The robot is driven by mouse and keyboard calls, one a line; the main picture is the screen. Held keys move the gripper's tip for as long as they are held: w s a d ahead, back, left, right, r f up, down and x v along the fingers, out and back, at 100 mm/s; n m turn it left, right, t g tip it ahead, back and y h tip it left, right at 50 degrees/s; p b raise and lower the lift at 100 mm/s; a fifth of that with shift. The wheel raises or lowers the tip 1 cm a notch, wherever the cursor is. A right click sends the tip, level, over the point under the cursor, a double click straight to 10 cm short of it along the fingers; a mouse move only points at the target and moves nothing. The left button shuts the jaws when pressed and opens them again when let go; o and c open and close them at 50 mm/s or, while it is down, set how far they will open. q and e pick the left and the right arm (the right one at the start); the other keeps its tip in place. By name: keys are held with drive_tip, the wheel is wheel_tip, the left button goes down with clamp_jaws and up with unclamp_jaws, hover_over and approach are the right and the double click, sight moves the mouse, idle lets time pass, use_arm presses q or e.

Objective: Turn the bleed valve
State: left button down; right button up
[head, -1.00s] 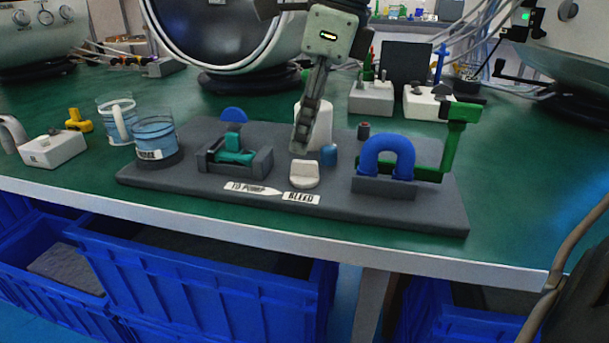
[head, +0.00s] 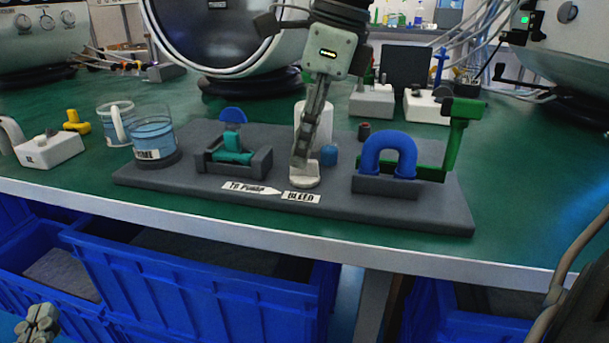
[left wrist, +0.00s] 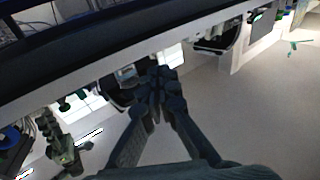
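The bleed valve is a small pale knob (head: 305,181) on the grey base plate, just behind the label "BLEED" (head: 301,197). My right gripper (head: 303,163) points down, with its fingertips right at the top of the knob and hiding part of it. Whether they touch it cannot be made out. Its fingers are seen edge-on, so their gap is hidden. My left gripper (head: 38,322) is low at the bottom left of the head view, away from the bench. In the left wrist view its fingertips (left wrist: 158,80) meet with nothing visible between them.
A teal valve piece (head: 233,150) stands left of the knob and a blue arch (head: 388,153) with a green handle (head: 459,130) right of it. A white cylinder (head: 314,118) is behind my right fingers. A cup (head: 154,138) stands at left. Blue crates (head: 200,285) are below the bench.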

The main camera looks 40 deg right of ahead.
drive_tip(key=shift+f+b, duration=0.45)
drive_tip(key=shift+f, duration=0.25)
drive_tip(key=shift+f+b, duration=0.4)
drive_tip(key=shift+f, duration=0.1)
use_arm(q)
wheel_tip(320, 180, up, 7)
drive_tip(key=s+t+h, duration=0.1)
drive_tip(key=s+t, duration=0.1)
drive_tip(key=t, duration=0.2)
drive_tip(key=shift+s+d+h, duration=0.15)
drive_tip(key=shift+d+h, duration=0.15)
drive_tip(key=shift+d, duration=0.1)
drive_tip(key=shift+f, duration=0.2)
use_arm(e)
drive_tip(key=shift+s+f, duration=0.1)
use_arm(q)
drive_tip(key=shift+r, duration=0.1)
use_arm(e)
drive_tip(key=shift+r, duration=0.2)
clamp_jaws()
drive_tip(key=shift+r+n+p, duration=0.2)
drive_tip(key=shift+n+p, duration=0.3)
drive_tip(key=shift+p, duration=0.15)
use_arm(q)
drive_tip(key=shift+r, duration=0.7)
use_arm(e)
drive_tip(key=shift+f+n, duration=0.1)
drive_tip(key=shift+n, duration=0.4)
